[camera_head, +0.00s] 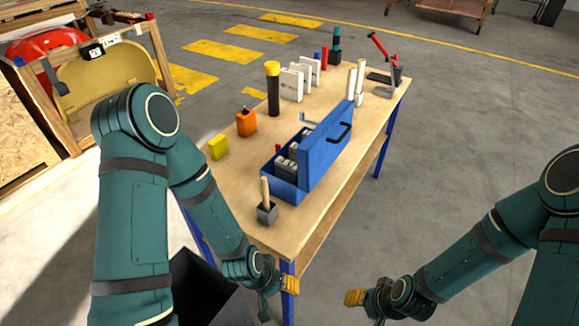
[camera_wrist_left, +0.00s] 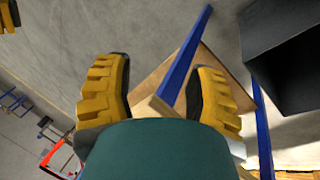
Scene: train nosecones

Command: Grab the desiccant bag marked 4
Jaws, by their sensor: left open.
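Several white bags or packets (camera_head: 291,85) stand in a row towards the far left side of the workbench (camera_head: 245,180); their markings are too small to read, so I cannot tell which is marked 4. My left gripper (camera_head: 283,285) is low at the bench's near end, well short of the bags. In the left wrist view its yellow fingers (camera_wrist_left: 160,100) are apart with nothing held between them; a bench corner and blue leg show behind. My right gripper (camera_head: 356,298) is off the bench to the right, its yellow fingertip pad visible but its opening unclear.
An open blue toolbox (camera_head: 322,150) stands mid-bench. Around it are a black cylinder with yellow cap (camera_head: 273,90), an orange container (camera_head: 246,123), a yellow block (camera_head: 218,147) and a grey holder with a wooden handle (camera_head: 267,212). Floor right of the bench is clear.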

